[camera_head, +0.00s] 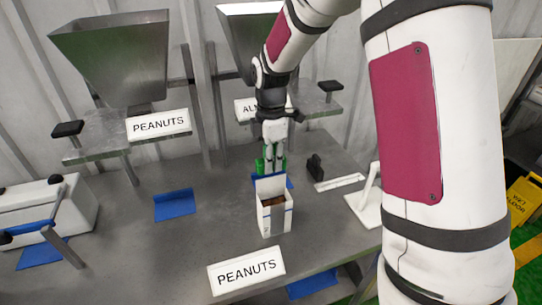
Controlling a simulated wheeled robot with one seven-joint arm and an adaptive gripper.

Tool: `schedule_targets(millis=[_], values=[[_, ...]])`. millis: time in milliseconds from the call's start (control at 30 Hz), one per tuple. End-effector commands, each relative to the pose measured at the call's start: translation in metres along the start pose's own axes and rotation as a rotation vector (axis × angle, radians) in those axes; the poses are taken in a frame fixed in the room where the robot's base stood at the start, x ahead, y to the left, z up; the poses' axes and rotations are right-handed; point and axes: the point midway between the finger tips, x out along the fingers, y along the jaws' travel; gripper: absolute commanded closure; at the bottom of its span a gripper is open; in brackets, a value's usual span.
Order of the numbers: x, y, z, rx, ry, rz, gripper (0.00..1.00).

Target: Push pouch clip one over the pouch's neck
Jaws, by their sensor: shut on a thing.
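My gripper (272,158) points down over the bench, just behind a white open-topped container (278,222) with brown contents. It is shut on a small green piece (260,166) that shows at its fingertips, likely the pouch clip. The white container looks like the pouch; it stands upright with a raised back panel (270,186). The fingertips are partly hidden, and I cannot tell whether the green piece touches the container.
A PEANUTS sign (246,271) lies at the bench's front. Blue pieces lie on the bench, one at left (174,204). A small black object (315,166) and a white stand (369,205) are to the right. Metal hoppers (118,62) rise behind.

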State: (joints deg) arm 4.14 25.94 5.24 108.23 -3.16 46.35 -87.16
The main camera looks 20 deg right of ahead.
Motion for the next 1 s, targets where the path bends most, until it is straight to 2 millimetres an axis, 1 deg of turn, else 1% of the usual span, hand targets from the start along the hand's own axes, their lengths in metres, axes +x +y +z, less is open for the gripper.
schedule_targets(millis=[1000], values=[[0.046, 0.0, 0.0, 0.001, 0.0, -0.002, 1.0]])
